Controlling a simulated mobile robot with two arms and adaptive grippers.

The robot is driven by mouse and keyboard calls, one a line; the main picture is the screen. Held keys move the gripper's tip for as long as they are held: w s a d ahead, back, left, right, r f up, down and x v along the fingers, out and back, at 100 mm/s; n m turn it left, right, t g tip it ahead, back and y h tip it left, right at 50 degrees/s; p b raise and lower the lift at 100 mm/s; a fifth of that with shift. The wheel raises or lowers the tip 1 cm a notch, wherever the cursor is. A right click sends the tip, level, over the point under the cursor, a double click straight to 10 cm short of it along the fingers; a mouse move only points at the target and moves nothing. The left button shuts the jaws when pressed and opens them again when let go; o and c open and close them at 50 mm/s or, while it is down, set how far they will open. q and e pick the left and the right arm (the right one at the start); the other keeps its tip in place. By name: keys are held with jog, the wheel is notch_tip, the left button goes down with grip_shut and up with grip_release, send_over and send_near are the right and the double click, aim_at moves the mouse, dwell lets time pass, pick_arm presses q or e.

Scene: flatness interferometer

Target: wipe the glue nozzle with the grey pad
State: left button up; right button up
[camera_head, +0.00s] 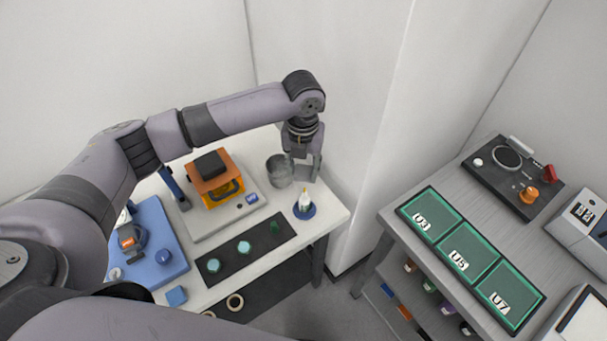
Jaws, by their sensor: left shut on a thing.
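The glue bottle (305,201) stands upright on a round blue base (304,212) near the right end of the white table. It is white with a yellow-green tip. My left gripper (303,176) points down just behind and above the bottle, to the right of a clear grey cup (279,171). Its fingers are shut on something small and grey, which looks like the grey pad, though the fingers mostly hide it. I cannot tell whether it touches the nozzle. My right gripper is not in view.
An orange device (229,188) on a light base stands left of the cup. A dark mat (258,244) with several teal pieces lies in front. A blue fixture (165,273) is at left. A grey table (390,219) at right holds green labelled trays. Walls stand close behind.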

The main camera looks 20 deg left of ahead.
aim_at(307, 182)
pick_arm(q)
jog(key=shift+s+d+f+b, duration=0.15)
jog(key=shift+f+b, duration=0.2)
jog(key=shift+f, duration=0.7)
jog(key=shift+s+d+f+b, duration=0.15)
jog(key=shift+f+b, duration=0.2)
jog(key=shift+f, duration=0.7)
jog(key=shift+w+f, duration=0.1)
jog(key=shift+f, duration=0.25)
jog(key=shift+a, duration=0.1)
jog(key=shift+a, duration=0.25)
jog(key=shift+d, duration=0.15)
jog(key=shift+d+p, duration=0.4)
jog(key=shift+d, duration=0.15)
jog(key=shift+a, duration=0.1)
